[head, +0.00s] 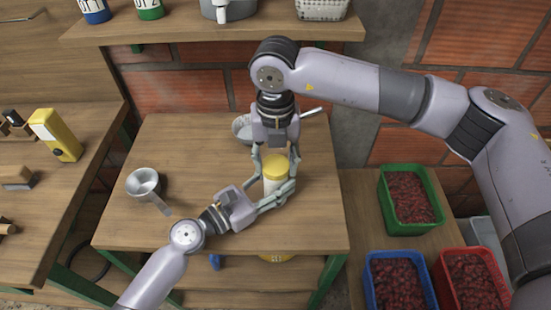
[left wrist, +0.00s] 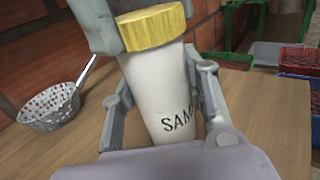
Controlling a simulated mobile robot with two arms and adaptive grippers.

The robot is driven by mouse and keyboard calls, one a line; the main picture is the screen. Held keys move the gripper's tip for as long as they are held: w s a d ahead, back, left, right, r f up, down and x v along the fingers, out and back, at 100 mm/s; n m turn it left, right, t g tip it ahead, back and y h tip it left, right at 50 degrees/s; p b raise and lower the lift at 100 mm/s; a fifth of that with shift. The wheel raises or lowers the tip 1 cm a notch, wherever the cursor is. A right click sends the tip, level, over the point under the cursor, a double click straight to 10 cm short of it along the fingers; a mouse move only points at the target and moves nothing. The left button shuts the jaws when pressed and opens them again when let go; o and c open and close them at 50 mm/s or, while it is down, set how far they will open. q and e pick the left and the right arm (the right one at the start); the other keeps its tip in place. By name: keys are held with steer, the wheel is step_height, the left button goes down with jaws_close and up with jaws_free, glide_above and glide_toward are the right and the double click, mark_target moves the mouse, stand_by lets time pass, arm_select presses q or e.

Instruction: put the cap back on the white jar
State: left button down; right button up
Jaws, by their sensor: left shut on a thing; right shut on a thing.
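The white jar (head: 272,186) stands upright on the small wooden table, and its printed "SAM" shows in the left wrist view (left wrist: 155,90). The yellow ribbed cap (head: 275,166) is at the jar's mouth; in the left wrist view (left wrist: 152,28) no gap shows between them. I cannot tell whether it is threaded on. My left gripper (head: 278,196) is shut around the jar's body from the front. My right gripper (head: 276,160) points down from above and is shut on the cap, with part of it at the upper left of the wrist view.
A metal colander (head: 241,128) sits behind the jar. A metal funnel-like scoop (head: 143,183) lies at the table's left. Green (head: 385,205), blue (head: 370,290) and red (head: 444,285) crates of red fruit stand to the right. A shelf (head: 200,27) runs above. The table's front left is clear.

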steer(key=shift+m, duration=0.5)
steer(key=o, duration=1.4)
steer(key=shift+c, duration=0.2)
step_height(320, 180, up, 12)
arm_select(q)
steer(key=c, duration=0.8)
jaws_free()
steer(key=shift+c, duration=0.2)
